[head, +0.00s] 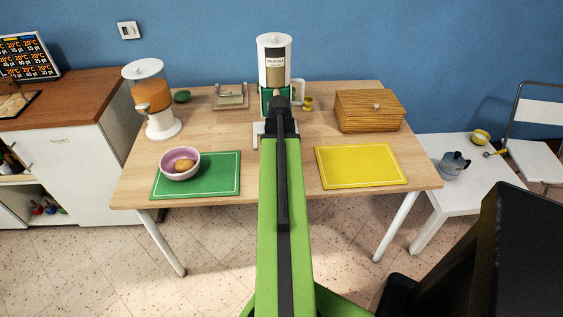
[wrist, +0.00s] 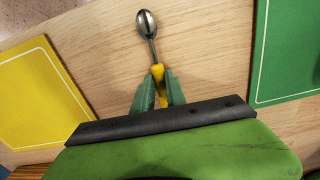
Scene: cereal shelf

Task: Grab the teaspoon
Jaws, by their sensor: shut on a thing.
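The teaspoon (wrist: 147,25) has a shiny metal bowl and neck and a yellow handle. In the wrist view it points away from my gripper (wrist: 159,82), over the wooden table. The two green fingers are shut on the yellow handle, one on each side. I cannot tell whether the spoon touches the table or is raised above it. In the head view my arm covers the middle of the table, and I cannot make out the held teaspoon there.
A green mat (head: 226,178) with a pink bowl (head: 172,175) lies left, a yellow mat (head: 360,167) right. A wooden box (head: 367,112), a cereal dispenser (head: 274,55) and an orange-filled dispenser (head: 150,95) stand behind. A white side table (head: 468,198) holds a grey pot (head: 454,164).

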